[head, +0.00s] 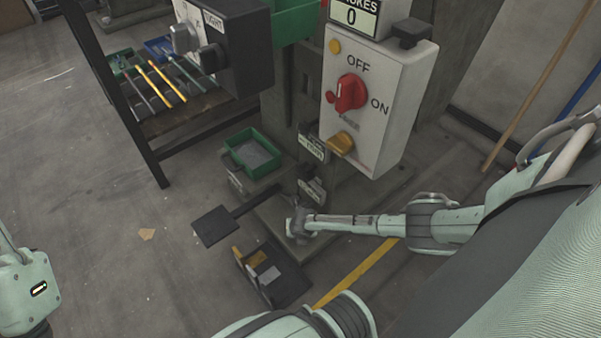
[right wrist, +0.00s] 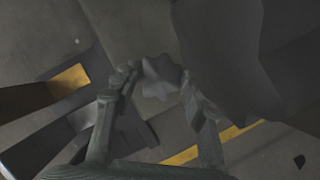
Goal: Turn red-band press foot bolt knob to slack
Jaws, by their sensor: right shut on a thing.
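My right arm reaches in from the right in the head view, low beside the foot of the grey press (head: 280,105). Its gripper (head: 296,226) is down at the press base, close to the pedal. In the right wrist view a grey lobed knob (right wrist: 162,77) sits between the two fingers of my right gripper (right wrist: 160,85), which is shut on it. In the head view the gripper mostly hides the knob. No red band is clear on the press. Part of my left arm shows at the left edge; its gripper is out of view.
A control box (head: 375,105) with a red OFF/ON switch (head: 350,93) hangs above my right arm. A dark pedal plate (head: 215,226), an open black tray (head: 275,275) and a green bin (head: 253,152) are near the gripper. A tool rack (head: 165,85) stands at left.

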